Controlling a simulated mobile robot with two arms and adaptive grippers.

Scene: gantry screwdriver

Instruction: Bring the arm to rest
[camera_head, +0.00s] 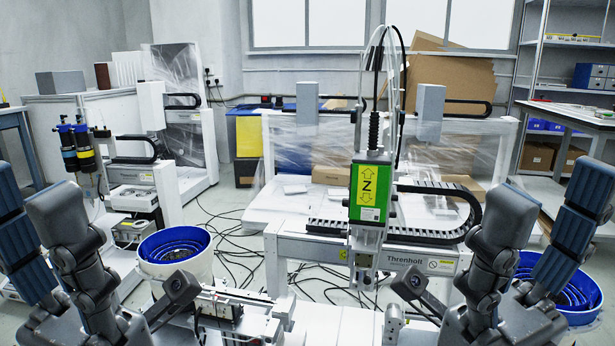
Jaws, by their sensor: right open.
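My right arm comes in from the right edge, and its gripper (413,288) is low in the picture, to the right of the gantry's green Z unit. It is open, and I see nothing held in it. My left arm comes in from the left edge, bent in a near mirror pose. The end of my left arm (178,290) is low at centre left, above a white fixture. Its fingers are too small and dark to tell whether they are open. The green Z unit (368,187) hangs upright from the gantry, between my two arms and apart from them.
A blue-lined bucket (174,246) stands beside my left arm; another blue container (562,285) is partly hidden behind my right arm. The white fixture (235,303) is low in front. The gantry frame (415,259) fills the middle. Cables (228,234) lie on the floor.

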